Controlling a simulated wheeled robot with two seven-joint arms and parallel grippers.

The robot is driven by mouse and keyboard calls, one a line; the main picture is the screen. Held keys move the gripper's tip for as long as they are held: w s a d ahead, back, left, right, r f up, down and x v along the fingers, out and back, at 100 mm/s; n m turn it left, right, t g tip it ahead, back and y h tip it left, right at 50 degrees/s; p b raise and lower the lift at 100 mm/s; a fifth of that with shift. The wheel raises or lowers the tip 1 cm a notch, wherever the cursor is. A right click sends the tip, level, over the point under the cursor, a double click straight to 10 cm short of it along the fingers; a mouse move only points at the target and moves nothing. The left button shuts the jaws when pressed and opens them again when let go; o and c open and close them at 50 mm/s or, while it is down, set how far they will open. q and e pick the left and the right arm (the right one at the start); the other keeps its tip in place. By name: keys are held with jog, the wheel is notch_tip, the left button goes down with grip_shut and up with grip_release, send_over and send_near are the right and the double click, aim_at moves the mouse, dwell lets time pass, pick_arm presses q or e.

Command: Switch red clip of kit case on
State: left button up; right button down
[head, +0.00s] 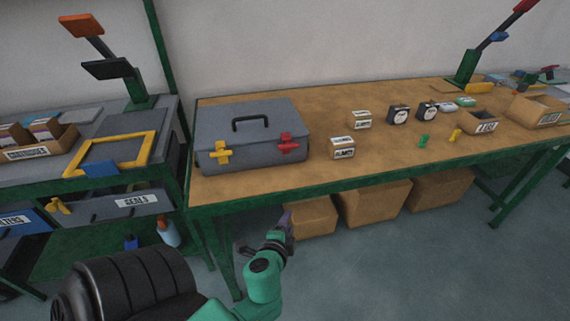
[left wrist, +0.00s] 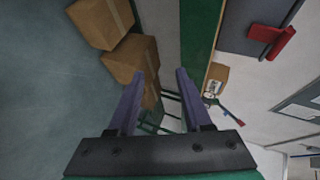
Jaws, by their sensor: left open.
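The grey kit case (head: 250,135) stands closed on the wooden table at its left end, with a dark handle on top. Its red clip (head: 288,145) is on the right of the front face, and a yellow clip (head: 221,153) is on the left. In the left wrist view the red clip (left wrist: 272,38) shows at the upper right, on the case (left wrist: 247,22). My left gripper (head: 285,222) is in front of the table, below the tabletop edge and below the red clip. In the left wrist view its two purple fingers (left wrist: 160,88) are apart with nothing between them. My right gripper is not seen.
The wooden table (head: 330,105) has a green front edge. White-labelled boxes (head: 342,148), dark gauges (head: 399,114) and small coloured parts lie right of the case. Cardboard boxes (head: 375,203) sit under the table. A grey bench with a yellow frame (head: 112,154) stands left.

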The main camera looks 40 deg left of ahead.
pick_arm(q)
notch_tip(320, 180, up, 14)
jog(key=s+a+r+t+y+b, duration=0.1)
jog(key=s+a+t+y+b, duration=0.1)
jog(key=a+t+y, duration=0.15)
jog(key=p, duration=0.3)
send_near(285, 148)
jog(key=w, duration=0.1)
jog(key=shift+y, duration=0.25)
jog(key=x, duration=0.8)
jog(key=shift+w+a+f+p, duration=0.15)
jog(key=shift+a+p, duration=0.1)
jog(key=shift+p, duration=0.15)
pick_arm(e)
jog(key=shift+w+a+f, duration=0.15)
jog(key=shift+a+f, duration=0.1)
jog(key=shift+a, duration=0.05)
pick_arm(q)
jog(key=shift+c, duration=0.3)
